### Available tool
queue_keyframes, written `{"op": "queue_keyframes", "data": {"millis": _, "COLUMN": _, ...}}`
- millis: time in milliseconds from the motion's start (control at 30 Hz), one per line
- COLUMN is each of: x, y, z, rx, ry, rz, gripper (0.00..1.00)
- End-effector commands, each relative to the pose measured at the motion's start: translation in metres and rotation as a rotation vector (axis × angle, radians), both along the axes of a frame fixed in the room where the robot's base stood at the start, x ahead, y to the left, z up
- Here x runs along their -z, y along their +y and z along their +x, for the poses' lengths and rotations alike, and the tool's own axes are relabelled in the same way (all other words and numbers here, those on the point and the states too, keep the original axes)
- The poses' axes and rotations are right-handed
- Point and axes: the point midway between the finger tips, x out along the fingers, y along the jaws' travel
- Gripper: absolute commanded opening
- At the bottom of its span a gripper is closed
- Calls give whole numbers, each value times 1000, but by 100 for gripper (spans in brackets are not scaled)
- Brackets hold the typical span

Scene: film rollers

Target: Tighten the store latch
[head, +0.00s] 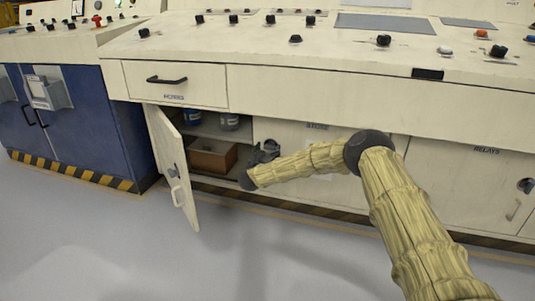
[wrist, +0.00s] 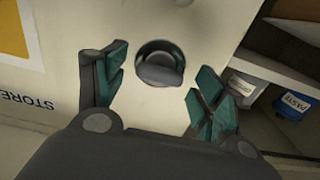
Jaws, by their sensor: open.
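The store latch (wrist: 160,68) is a dark round knob with a raised grip bar, set in a ring on the cream store door (wrist: 150,112). In the head view the door (head: 300,135) carries the word STORE, and my arm and gripper hide its latch. My gripper (head: 264,153) is at the left edge of this door. In the wrist view my gripper (wrist: 162,66) is open, with its teal-padded fingers on either side of the latch. A gap shows between each finger and the knob, and nothing is held.
Left of the store door, a cabinet door (head: 172,165) hangs open into the room. The relays door (head: 465,180) is at the right. The console (head: 300,45) overhangs above. The floor (head: 120,235) in front is clear.

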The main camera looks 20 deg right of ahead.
Motion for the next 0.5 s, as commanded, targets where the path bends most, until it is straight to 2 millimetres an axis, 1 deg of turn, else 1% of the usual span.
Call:
{"op": "queue_keyframes", "data": {"millis": 167, "x": 0, "y": 0, "z": 0, "rx": 0, "ry": 0, "rz": 0, "gripper": 70}}
{"op": "queue_keyframes", "data": {"millis": 200, "x": 0, "y": 0, "z": 0, "rx": 0, "ry": 0, "rz": 0, "gripper": 68}}
{"op": "queue_keyframes", "data": {"millis": 267, "x": 0, "y": 0, "z": 0, "rx": -1, "ry": 0, "rz": 0, "gripper": 57}}
{"op": "queue_keyframes", "data": {"millis": 300, "x": 0, "y": 0, "z": 0, "rx": -1, "ry": 0, "rz": 0, "gripper": 50}}
{"op": "queue_keyframes", "data": {"millis": 433, "x": 0, "y": 0, "z": 0, "rx": -1, "ry": 0, "rz": 0, "gripper": 26}}
{"op": "queue_keyframes", "data": {"millis": 500, "x": 0, "y": 1, "z": 0, "rx": -1, "ry": 0, "rz": 0, "gripper": 24}}
